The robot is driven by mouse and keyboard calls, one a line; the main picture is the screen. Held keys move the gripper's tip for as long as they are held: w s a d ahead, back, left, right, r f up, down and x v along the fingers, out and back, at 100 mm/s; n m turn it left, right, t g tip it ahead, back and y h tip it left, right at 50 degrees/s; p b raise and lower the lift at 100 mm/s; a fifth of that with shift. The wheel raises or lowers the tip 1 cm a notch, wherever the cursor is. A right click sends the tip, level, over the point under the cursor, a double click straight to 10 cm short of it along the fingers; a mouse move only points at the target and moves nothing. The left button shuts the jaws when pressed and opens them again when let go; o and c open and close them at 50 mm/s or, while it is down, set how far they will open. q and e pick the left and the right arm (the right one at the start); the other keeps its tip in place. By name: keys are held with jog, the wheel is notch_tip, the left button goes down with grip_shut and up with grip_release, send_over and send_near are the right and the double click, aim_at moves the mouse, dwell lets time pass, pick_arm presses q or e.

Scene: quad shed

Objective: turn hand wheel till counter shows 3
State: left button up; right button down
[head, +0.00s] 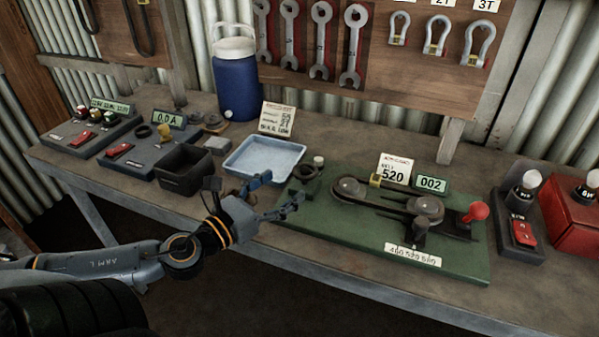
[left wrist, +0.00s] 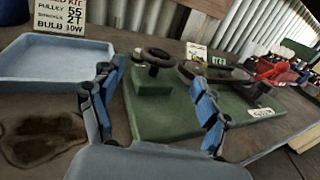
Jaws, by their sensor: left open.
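The black hand wheel (head: 304,173) with a pale knob sits at the left end of the green board (head: 345,236). In the left wrist view, the hand wheel (left wrist: 157,57) is beyond my fingers, roughly between them. The counter (head: 431,184) reads 002; its small display (left wrist: 219,60) also shows in the left wrist view, too small to read surely. My left gripper (head: 281,189) is open and empty, its fingers just left of and in front of the wheel, apparently apart from it. My right gripper is not in view.
On the board are a belt over two pulleys (head: 348,188), a red-knobbed lever (head: 476,211) and a card reading 520 (head: 395,170). A blue tray (head: 238,173) and a black bin (head: 184,173) stand left. A switch box (head: 519,237) stands right. The front bench edge lies below my gripper.

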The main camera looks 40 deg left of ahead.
aim_at(296, 176)
pick_arm(q)
jog(key=shift+w+d, duration=0.2)
jog(key=shift+w, duration=1.3)
jog(key=shift+w+d, duration=0.15)
jog(key=shift+w, duration=1.35)
jog(key=shift+c, duration=0.5)
jog(key=c, duration=1.1)
